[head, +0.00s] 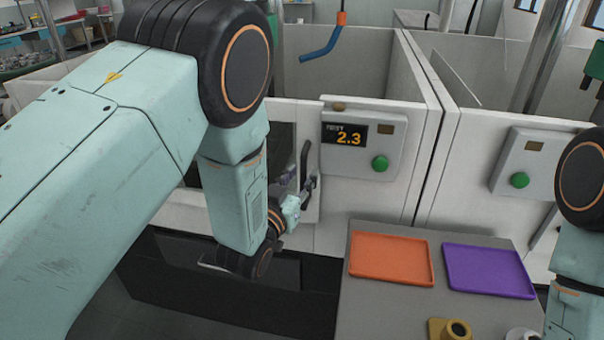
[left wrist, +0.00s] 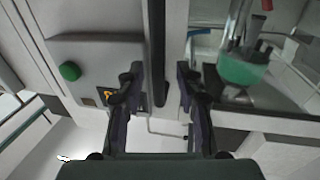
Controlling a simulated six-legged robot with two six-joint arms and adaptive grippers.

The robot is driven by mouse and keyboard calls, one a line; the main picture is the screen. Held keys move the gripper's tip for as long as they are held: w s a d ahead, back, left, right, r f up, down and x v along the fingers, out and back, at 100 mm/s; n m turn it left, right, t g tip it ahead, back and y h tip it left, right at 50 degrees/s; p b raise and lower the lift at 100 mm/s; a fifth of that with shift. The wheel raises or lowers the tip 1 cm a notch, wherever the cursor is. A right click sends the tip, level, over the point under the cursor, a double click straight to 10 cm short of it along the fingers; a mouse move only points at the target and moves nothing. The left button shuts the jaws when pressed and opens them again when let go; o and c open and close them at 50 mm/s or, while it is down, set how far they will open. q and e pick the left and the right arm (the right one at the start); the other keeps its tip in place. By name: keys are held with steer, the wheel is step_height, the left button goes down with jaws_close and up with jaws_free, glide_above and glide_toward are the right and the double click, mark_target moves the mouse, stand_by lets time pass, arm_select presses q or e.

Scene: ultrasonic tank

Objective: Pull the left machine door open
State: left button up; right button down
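The left machine door has a dark glass window (head: 280,150) and a black upright handle (head: 305,160) near its right edge. The door looks closed, though my arm covers much of it. My left gripper (head: 312,182) is at the handle. In the left wrist view, the handle (left wrist: 158,85) stands between the two open fingers of my left gripper (left wrist: 159,75), with a gap visible on both sides. A teal shape (left wrist: 240,66) shows at the glass; I cannot tell whether it is a reflection. My right arm shows at the right edge, but its gripper is out of view.
A control panel (head: 360,145) with a green button and a 2.3 display is right of the handle. A second panel (head: 520,165) is further right. A grey table (head: 365,315) with an orange tray (head: 390,258) and a purple tray (head: 488,270) stands in front, right of my gripper.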

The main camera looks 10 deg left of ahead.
arm_select(q)
steer(key=shift+w+d+f, duration=0.1)
steer(key=shift+w+d, duration=0.1)
steer(key=shift+w, duration=0.25)
steer(key=shift+w+d+f, duration=0.1)
steer(key=shift+w+d, duration=0.05)
steer(key=shift+w, duration=0.3)
steer(key=shift+s+a, duration=0.1)
steer(key=shift+a, duration=0.1)
steer(key=shift+r, duration=0.15)
steer(key=shift+c, duration=0.5)
steer(key=shift+d, duration=0.15)
steer(key=c, duration=0.4)
jaws_close()
